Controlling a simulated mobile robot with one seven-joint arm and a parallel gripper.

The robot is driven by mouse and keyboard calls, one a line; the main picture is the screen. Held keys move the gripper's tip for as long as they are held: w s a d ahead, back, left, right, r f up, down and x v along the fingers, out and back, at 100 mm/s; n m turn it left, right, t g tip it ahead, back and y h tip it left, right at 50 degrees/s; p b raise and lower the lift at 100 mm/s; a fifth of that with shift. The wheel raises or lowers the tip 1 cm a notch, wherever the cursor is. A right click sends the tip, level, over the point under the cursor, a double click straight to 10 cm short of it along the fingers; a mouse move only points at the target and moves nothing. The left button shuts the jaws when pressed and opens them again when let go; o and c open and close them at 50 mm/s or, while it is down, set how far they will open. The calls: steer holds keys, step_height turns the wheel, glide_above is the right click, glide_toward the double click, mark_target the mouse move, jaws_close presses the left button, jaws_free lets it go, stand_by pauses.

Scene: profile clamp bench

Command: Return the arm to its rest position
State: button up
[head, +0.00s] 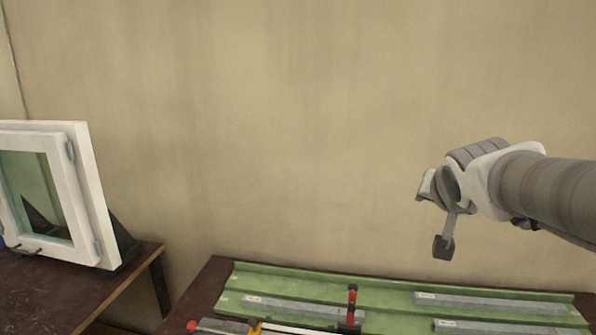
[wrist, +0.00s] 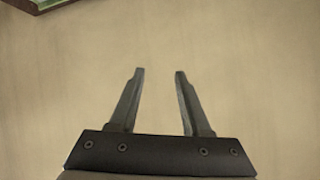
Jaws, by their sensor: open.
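My gripper (head: 441,215) is at the right of the head view, raised above the bench and in front of the wall. In the wrist view my gripper (wrist: 158,72) shows two dark fingers standing apart with nothing between them. It is open and empty. My arm reaches in from the right edge of the head view.
A green tray (head: 390,288) on a dark bench (head: 197,290) holds several grey profile strips (head: 475,303). A clamp with red ends (head: 351,305) lies across its front. A white window frame (head: 85,195) stands on another table (head: 60,295) at left. The air before the wall is clear.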

steer(key=s+a+f+n+g+y, duration=0.1)
steer(key=s+a+f, duration=0.4)
steer(key=s, duration=0.5)
steer(key=s+a+f+n+g+y, duration=0.2)
steer(key=s+a+f+n+g, duration=0.2)
steer(key=s, duration=0.7)
step_height(320, 180, down, 3)
steer(key=shift+s+a+r+n+g, duration=0.1)
steer(key=shift+s+a+n+g, duration=0.15)
steer(key=shift+a+n, duration=0.2)
